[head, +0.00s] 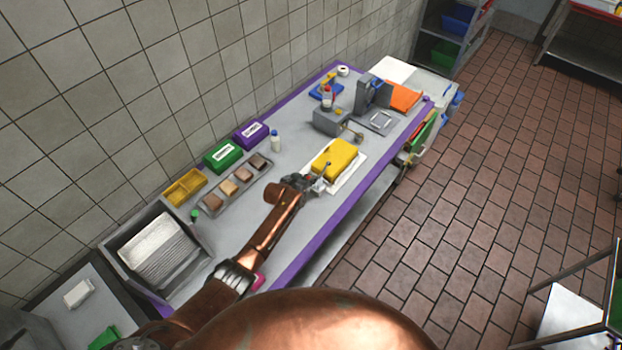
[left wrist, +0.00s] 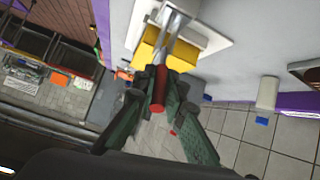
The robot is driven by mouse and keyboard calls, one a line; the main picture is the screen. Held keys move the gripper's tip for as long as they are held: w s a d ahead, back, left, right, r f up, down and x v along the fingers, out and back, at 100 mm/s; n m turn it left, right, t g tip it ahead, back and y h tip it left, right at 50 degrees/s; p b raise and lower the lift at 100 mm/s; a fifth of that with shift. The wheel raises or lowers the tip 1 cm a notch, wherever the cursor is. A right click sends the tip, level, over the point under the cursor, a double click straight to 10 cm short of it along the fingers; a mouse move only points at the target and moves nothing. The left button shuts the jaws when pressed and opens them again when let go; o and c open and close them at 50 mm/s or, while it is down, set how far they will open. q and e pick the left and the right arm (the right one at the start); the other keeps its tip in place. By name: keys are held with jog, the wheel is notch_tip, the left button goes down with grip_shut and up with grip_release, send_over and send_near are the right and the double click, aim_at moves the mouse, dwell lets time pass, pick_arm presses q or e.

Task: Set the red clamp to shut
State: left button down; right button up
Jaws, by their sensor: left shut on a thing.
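The red clamp's red handle (left wrist: 161,82) shows in the left wrist view, with a bright metal bar (left wrist: 180,24) running from it across the yellow block. My left gripper (head: 312,184) is at the near edge of the yellow block (head: 335,158) in the head view. In the left wrist view its dark green fingers close around the red handle from both sides. The block lies on a white board (head: 352,178). My gripper hides most of the clamp in the head view, so I cannot tell its full shape there. My right gripper is not in view.
Green (head: 222,153) and purple (head: 251,134) boxes stand along the wall, with a small white bottle (head: 276,142) beside them. A grey tray of brown and tan blocks (head: 222,205) lies left of my arm. A grey device (head: 332,121) stands beyond the block. The bench has a purple edge (head: 352,217).

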pick_arm(q)
jog(key=shift+d+r, duration=0.1)
dwell(0.3)
jog(key=c, duration=2.1)
grip_release()
jog(key=shift+o, duration=0.7)
jog(key=v, duration=1.2)
jog(key=shift+w, duration=0.1)
jog(key=shift+c, duration=0.3)
